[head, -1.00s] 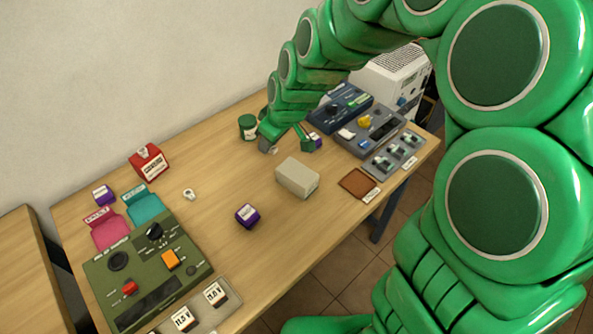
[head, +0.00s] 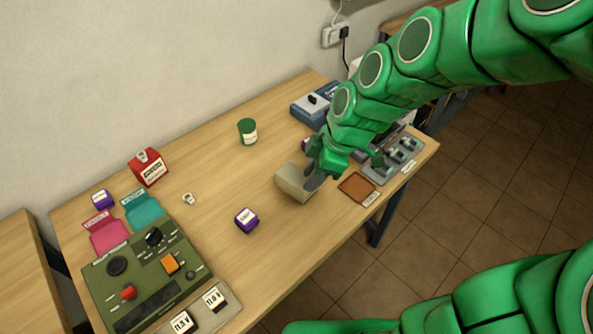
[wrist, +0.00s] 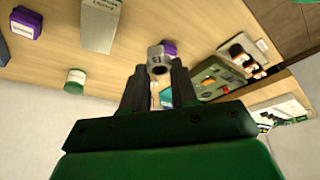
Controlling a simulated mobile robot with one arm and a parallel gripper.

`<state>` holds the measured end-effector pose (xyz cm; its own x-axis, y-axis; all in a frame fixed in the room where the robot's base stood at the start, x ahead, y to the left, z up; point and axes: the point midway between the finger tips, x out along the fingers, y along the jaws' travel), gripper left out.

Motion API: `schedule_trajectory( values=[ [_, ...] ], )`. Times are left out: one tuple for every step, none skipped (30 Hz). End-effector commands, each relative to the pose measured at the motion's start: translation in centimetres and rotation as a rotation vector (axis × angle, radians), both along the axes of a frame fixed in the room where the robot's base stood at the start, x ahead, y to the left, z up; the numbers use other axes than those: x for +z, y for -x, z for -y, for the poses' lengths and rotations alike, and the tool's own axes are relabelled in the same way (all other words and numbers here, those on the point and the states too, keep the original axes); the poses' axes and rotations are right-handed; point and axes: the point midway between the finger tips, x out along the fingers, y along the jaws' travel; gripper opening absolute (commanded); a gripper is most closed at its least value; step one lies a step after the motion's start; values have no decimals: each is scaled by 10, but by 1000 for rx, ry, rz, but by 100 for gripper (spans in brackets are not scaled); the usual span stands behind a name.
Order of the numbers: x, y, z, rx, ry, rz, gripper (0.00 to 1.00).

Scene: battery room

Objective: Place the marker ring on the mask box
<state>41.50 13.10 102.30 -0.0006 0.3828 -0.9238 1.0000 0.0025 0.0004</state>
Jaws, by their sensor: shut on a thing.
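My gripper (head: 318,178) shows in the head view in front of the right part of a plain beige box (head: 290,183), likely the mask box. Whether they touch cannot be told. In the wrist view my gripper (wrist: 155,75) is shut on a small pale grey marker ring (wrist: 155,57) with a dark hole and a small mark. The held ring is hidden in the head view. The beige box (wrist: 98,28) is apart from the ring in the wrist view, with writing too small to read. Another small white ring (head: 188,198) lies on the table.
A red box (head: 148,170) with a white ring-like piece on top stands at the back left. A purple block (head: 246,220) and a green can (head: 247,132) stand on the table. A brown pad (head: 357,188) lies right of the beige box. An olive control panel (head: 200,272) fills the front left.

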Motion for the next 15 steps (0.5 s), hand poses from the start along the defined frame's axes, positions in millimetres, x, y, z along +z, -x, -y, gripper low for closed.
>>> schedule_trajectory(
  values=[
    [-3,-5,-2,0,1,-3,0],
    [-5,-8,-3,0,1,-3,0],
    [-7,-12,-4,0,2,-3,0],
    [-8,-15,-5,0,2,-2,0],
    [-9,-18,-6,-1,2,-1,0],
    [-11,-23,-7,-1,1,-1,0],
    [-13,-26,-9,-1,1,-2,0],
    [-14,-30,-10,-1,1,-2,0],
    [-16,-34,-11,-2,1,-3,0],
    [-18,-37,-12,-2,1,-2,0],
    [-19,-40,-13,-2,1,-2,0],
    [-21,-44,-14,-1,1,-2,0],
    [-23,-47,-15,-1,1,-2,0],
    [-24,-50,-16,0,1,-2,0],
    [-26,-54,-18,-1,1,-3,0]
  ],
)
